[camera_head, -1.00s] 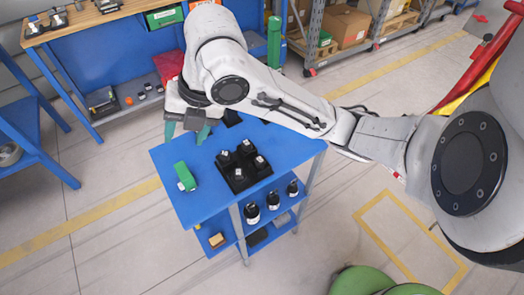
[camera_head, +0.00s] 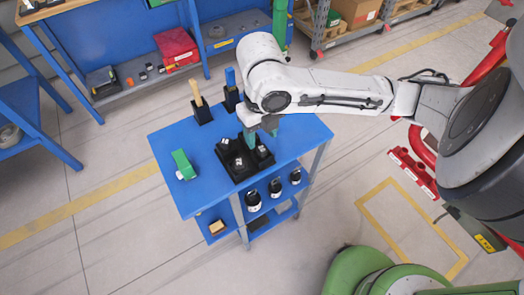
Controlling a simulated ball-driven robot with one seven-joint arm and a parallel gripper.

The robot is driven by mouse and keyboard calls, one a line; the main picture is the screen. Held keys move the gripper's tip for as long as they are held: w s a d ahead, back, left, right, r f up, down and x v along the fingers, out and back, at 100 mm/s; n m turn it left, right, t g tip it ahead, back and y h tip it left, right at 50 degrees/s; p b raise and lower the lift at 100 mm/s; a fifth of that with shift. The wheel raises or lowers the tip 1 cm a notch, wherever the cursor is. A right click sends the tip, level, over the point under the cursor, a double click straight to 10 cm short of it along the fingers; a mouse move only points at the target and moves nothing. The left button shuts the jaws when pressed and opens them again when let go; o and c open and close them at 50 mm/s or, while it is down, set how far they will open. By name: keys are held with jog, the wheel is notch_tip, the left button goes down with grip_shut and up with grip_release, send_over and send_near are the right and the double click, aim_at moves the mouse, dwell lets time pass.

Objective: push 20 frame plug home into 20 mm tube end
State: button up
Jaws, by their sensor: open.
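My gripper (camera_head: 261,134) points down over the back of a black tray (camera_head: 241,179) on a blue cart (camera_head: 185,201). Its greenish fingers are apart, and I see nothing held between them. Several dark blocks with pale tops stand in the tray: one at the left (camera_head: 224,143), one at the front (camera_head: 238,164) and one at the right (camera_head: 262,152). The back of the tray is partly hidden by my gripper. I cannot tell which piece is the 20 frame plug or the 20 mm tube end, nor whether the fingers touch anything.
A green and white box (camera_head: 183,164) lies on the cart's left side. A wooden-handled tool (camera_head: 197,93) and a blue-handled one (camera_head: 230,78) stand in black holders at the back. Several dark bottles (camera_head: 275,187) sit on the shelf below. The cart top's front left is clear.

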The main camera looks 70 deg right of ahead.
aim_at(262, 149)
jog(key=shift+s+a+f, duration=0.1)
jog(key=shift+a+f, duration=0.05)
jog(key=shift+f, duration=1.05)
jog(key=shift+s+a+f, duration=0.1)
jog(key=shift+f, duration=1.05)
jog(key=shift+c, duration=0.5)
grip_shut()
